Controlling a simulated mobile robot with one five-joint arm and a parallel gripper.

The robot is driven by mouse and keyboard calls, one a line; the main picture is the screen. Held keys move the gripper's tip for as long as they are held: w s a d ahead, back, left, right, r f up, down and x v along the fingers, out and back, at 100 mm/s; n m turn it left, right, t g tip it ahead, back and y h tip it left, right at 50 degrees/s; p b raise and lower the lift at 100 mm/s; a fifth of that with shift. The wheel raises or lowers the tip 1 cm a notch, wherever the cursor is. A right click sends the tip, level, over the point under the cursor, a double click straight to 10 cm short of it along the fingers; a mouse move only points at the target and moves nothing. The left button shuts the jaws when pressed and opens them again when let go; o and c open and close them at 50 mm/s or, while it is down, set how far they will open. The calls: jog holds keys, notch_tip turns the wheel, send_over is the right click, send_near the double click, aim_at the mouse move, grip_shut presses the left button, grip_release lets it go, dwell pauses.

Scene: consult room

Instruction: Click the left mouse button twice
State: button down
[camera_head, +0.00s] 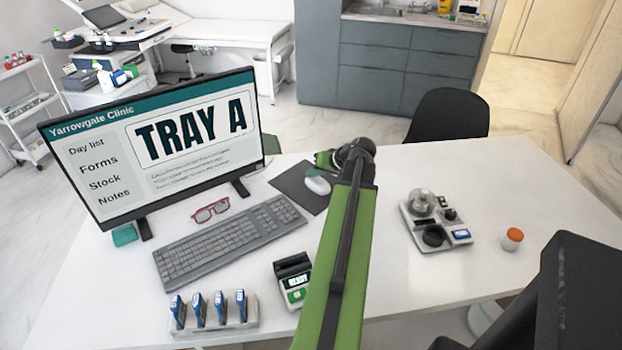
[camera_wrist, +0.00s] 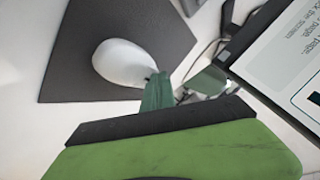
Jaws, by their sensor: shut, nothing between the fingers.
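The white computer mouse (camera_head: 318,186) lies on a dark mouse pad (camera_head: 290,180), to the right of the keyboard. In the wrist view the mouse (camera_wrist: 120,62) sits left of centre on the pad (camera_wrist: 75,45). My gripper (camera_head: 313,172) is shut and empty, at the far end of the mouse. In the wrist view its green fingertip (camera_wrist: 157,92) overlaps the mouse's lower right end. I cannot tell whether it presses on a button or only hovers. The button split is not visible.
A monitor (camera_head: 192,140) reading "TRAY A", a keyboard (camera_head: 228,240) and red glasses (camera_head: 210,210) stand to the left. A small device (camera_head: 293,278) and a rack of blue-topped items (camera_head: 214,325) are nearer. A metal instrument (camera_head: 436,220) and orange-capped jar (camera_head: 512,239) are right.

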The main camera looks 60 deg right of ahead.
aim_at(313, 179)
jog(key=shift+r+p, duration=0.7)
jog(key=shift+r, duration=0.1)
notch_tip(313, 179, up, 5)
jog(key=p, duration=0.5)
dwell(0.5)
